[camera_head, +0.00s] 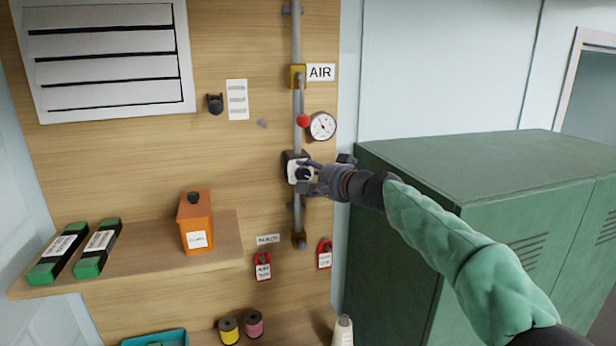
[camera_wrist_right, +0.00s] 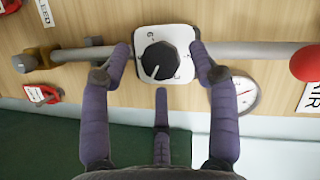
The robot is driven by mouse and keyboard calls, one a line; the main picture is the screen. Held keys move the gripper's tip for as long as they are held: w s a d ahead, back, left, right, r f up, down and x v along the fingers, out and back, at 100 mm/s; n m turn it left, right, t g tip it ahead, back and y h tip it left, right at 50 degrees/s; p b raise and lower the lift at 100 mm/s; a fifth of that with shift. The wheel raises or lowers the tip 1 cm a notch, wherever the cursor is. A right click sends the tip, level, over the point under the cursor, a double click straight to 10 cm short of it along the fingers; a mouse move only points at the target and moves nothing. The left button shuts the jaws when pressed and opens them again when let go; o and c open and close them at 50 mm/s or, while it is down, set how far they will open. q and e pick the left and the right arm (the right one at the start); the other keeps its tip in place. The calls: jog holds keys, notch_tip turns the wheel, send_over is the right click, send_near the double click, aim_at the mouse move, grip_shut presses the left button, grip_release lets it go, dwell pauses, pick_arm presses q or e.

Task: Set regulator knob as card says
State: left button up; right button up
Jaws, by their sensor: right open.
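The regulator has a white dial plate (camera_wrist_right: 178,37) with a black round knob (camera_wrist_right: 158,61) on the grey air pipe. In the right wrist view the knob's white mark points down, slightly left; the plate's figures are too small to read surely. In the head view the regulator plate (camera_head: 296,166) is partly covered by my right gripper (camera_head: 307,177). That gripper is open, its fingertips on either side of the dial plate, apart from the knob. The white card (camera_head: 237,99) hangs on the wooden panel; its writing is unreadable. My left gripper is not in view.
A pressure gauge (camera_head: 321,126) and a red ball handle (camera_head: 303,121) are above the regulator. Red tags (camera_head: 263,267) hang below. A green cabinet (camera_head: 480,180) stands right, under my right arm. A shelf (camera_head: 150,262) with an orange box (camera_head: 195,224) is at left.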

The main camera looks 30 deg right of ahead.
jog(key=v, duration=1.1)
jog(key=shift+s, duration=0.2)
jog(key=shift+a, duration=0.1)
